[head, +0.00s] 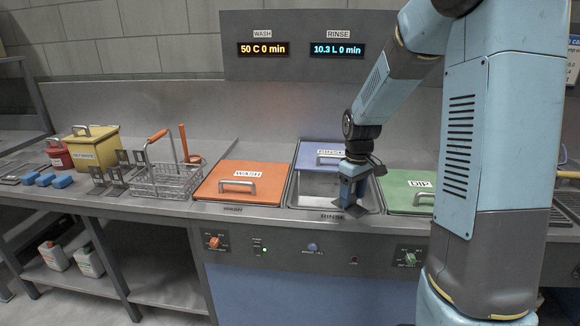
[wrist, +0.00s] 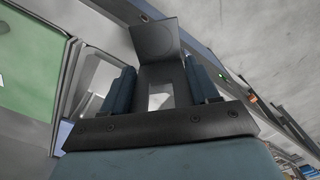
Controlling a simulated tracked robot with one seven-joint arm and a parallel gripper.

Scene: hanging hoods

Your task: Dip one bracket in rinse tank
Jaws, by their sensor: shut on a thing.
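My gripper (head: 352,192) points down over the front right of the open rinse tank (head: 312,190). It is shut on a dark grey bracket (head: 353,209). In the wrist view the bracket (wrist: 154,42) sits between the two blue fingers of the gripper (wrist: 162,85), its flat plate beyond the tips. In the head view the plate overlaps the tank's front rim, seemingly above it; its exact height is unclear. The blue RINSE lid (head: 320,154) is at the back of the tank, leaving the front uncovered. Several other dark brackets (head: 122,168) stand on the counter at left.
The orange WASH lid (head: 240,182) covers the tank to the left; the green DIP lid (head: 407,188) covers the one to the right. A wire basket (head: 165,181) stands left of WASH. Further left are a yellow bin (head: 96,147), a red pot (head: 59,155) and blue blocks (head: 45,180).

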